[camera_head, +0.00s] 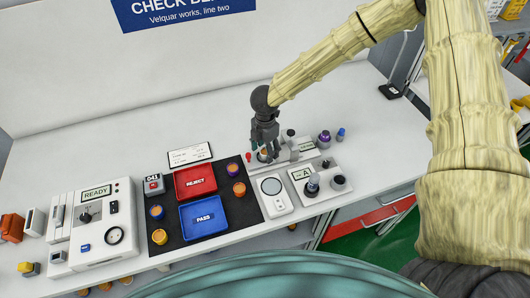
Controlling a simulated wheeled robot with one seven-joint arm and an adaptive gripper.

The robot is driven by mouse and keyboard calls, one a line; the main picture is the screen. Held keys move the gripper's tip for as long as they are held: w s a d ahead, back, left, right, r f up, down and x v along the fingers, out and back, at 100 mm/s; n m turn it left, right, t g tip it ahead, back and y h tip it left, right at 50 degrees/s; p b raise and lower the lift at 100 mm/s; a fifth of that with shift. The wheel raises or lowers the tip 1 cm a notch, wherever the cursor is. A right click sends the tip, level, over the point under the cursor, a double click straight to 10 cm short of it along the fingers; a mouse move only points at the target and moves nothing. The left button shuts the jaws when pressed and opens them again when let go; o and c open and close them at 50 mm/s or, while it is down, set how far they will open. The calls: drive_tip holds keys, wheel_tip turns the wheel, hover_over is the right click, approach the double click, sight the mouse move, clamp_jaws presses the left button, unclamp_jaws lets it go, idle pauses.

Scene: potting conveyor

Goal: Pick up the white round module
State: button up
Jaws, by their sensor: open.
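My gripper (265,148) is open and points down at the bench, right of the trays. A small round piece (264,157) with a pale rim shows directly below its fingertips, at the left end of a grey fixture (291,152). The fingers partly cover this piece, so I cannot tell its full colour or whether they touch it. It may be the white round module. A white device with a round disc (271,186) lies just in front of the fixture.
A red REJECT tray (195,194) and a blue PASS tray (222,229) stand on a dark mat (250,213), with several round orange-and-purple pieces beside them. A panel marked A (320,193) with dark knobs is at right. The READY tester (121,209) is at left. The bench behind is clear.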

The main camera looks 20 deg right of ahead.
drive_tip(key=shift+s+r, duration=0.25)
drive_tip(key=shift+s, duration=0.05)
drive_tip(key=shift+w+f, duration=0.1)
drive_tip(key=shift+w, duration=0.05)
drive_tip(key=c, duration=1)
drive_tip(key=shift+c, duration=0.9)
